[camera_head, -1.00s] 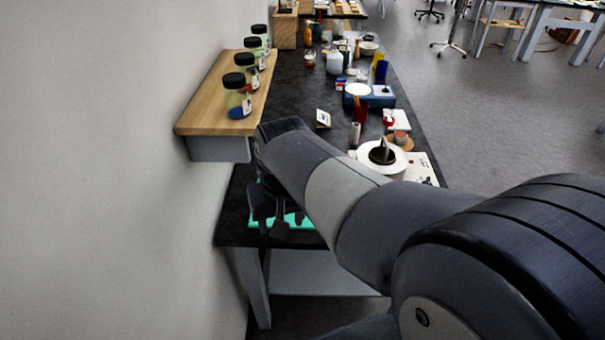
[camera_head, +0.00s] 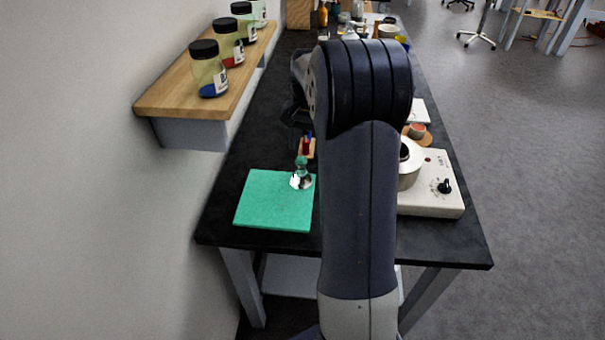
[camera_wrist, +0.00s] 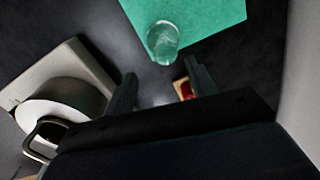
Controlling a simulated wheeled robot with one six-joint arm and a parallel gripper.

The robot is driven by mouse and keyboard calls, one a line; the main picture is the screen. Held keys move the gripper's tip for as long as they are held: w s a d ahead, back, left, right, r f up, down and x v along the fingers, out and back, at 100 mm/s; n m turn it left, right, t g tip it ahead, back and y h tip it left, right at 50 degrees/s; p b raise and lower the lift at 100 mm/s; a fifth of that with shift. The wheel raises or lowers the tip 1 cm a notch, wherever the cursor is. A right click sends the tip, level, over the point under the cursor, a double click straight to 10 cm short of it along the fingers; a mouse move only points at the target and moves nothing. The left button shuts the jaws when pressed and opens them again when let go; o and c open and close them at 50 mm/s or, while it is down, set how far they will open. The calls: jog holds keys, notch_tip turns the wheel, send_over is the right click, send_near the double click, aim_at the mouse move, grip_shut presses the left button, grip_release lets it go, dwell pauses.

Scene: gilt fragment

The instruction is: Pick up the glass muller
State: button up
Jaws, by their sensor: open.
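The glass muller (camera_head: 302,173) is a clear, greenish glass piece standing at the upper right part of the green mat (camera_head: 272,212) in the head view. In the wrist view the muller (camera_wrist: 163,42) sits at the edge of the mat (camera_wrist: 215,14), beyond the fingertips. My gripper (camera_wrist: 160,80) is open and empty in the wrist view, its two dark fingers apart, with the muller ahead of the gap and not touched. In the head view my arm hides most of my gripper.
A white hot plate (camera_head: 436,195) with a metal pot (camera_head: 409,165) stands right of my arm. A small wooden piece with red on it (camera_head: 307,147) lies behind the muller. A wooden shelf (camera_head: 180,95) with several jars juts from the left wall. Dark bench surface is free around the mat.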

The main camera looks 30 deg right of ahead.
aim_at(302, 158)
notch_tip(302, 158, down, 3)
jog(key=shift+a+r, duration=0.1)
jog(key=shift+w+a+f+p, duration=0.1)
jog(key=shift+a+f+p, duration=0.1)
jog(key=shift+f, duration=0.7)
jog(key=shift+w+a+f+p, duration=0.1)
jog(key=shift+f+p, duration=0.15)
jog(key=shift+f, duration=0.6)
jog(key=shift+w+a+f+p, duration=0.1)
jog(key=shift+f+p, duration=0.1)
jog(key=shift+f, duration=0.7)
grip_shut()
notch_tip(302, 158, up, 10)
jog(key=shift+r+b, duration=0.1)
jog(key=shift+b, duration=0.45)
jog(key=c, duration=0.5)
grip_release()
jog(key=c, duration=0.5)
